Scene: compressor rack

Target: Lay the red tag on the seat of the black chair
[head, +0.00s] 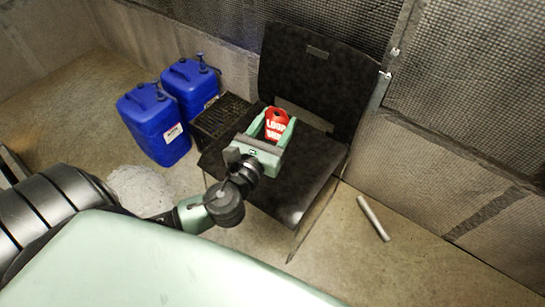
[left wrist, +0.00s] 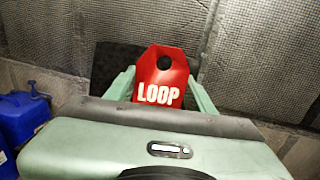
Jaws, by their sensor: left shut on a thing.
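The red tag (head: 275,125) with white lettering is held between the fingers of my left gripper (head: 273,127), over the seat of the black chair (head: 290,195). In the left wrist view the tag (left wrist: 162,78) stands up between the two green fingers (left wrist: 163,88), showing the word LOOP and a dark hole near its top. The tag's lower part is hidden there by the gripper body. I cannot tell how far the tag is above the seat. The chair's backrest (head: 312,75) rises behind the gripper. My right gripper is not in view.
Two blue jerrycans (head: 155,125) (head: 190,85) and a dark crate (head: 220,115) stand left of the chair. A light grey rod (head: 373,218) lies on the floor to the right. A quilted wall (head: 470,80) runs behind the chair.

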